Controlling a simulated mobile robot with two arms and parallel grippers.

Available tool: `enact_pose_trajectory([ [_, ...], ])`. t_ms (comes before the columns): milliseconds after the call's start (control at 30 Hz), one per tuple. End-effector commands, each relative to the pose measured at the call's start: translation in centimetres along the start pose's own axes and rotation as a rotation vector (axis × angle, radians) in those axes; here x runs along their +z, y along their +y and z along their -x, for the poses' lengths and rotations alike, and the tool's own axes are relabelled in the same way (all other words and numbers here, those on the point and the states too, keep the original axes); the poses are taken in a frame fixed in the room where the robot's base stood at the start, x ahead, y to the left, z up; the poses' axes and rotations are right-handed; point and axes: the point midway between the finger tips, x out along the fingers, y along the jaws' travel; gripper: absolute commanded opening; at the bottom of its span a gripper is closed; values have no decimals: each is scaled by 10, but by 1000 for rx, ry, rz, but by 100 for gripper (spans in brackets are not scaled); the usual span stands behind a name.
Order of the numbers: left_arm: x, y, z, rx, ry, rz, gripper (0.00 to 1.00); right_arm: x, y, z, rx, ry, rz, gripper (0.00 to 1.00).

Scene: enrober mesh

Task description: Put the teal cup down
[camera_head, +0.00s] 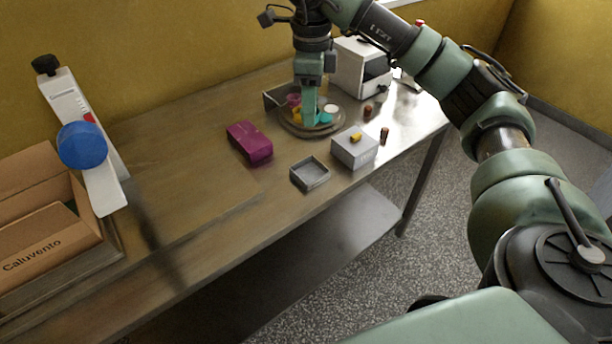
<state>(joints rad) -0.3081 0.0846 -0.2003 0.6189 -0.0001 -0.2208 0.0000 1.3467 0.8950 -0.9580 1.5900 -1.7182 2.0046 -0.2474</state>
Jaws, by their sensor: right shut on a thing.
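My right gripper (309,108) comes down from above over a round tray (287,127) at the far right part of the table. It is shut on the teal cup (310,120), low over the tray. The cup and the fingertips are small and similar in colour, so their edges blur together. I cannot tell whether the cup touches the tray. A pink cup (293,99) and a yellow cup (296,112) are close on the left, and a pale cyan thing (330,108) is close on the right. My left gripper is out of view.
A magenta box (249,143), an open grey tray (310,173) and a pale box (355,150) with a yellow item stand nearer. A white machine (361,69) is behind. Small brown pieces (384,135) lie at right. A cardboard box (45,240) is left; the table's middle is clear.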

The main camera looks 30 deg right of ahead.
Motion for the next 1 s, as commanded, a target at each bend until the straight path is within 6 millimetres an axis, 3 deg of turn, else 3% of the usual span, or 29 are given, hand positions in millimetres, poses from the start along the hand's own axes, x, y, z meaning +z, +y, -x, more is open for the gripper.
enact_pose_trajectory([
  [33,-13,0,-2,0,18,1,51,-1,1,-17,5,5,1,0],
  [167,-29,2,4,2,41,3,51,-2,1,-49,4,6,0,0],
  [400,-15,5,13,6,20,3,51,-1,1,-104,3,3,-1,0],
  [600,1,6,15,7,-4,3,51,0,1,-123,1,2,-2,0],
  [833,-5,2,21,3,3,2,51,0,1,-156,2,2,-2,0],
  [1000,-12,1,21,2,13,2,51,0,1,-165,-1,1,-1,0],
])
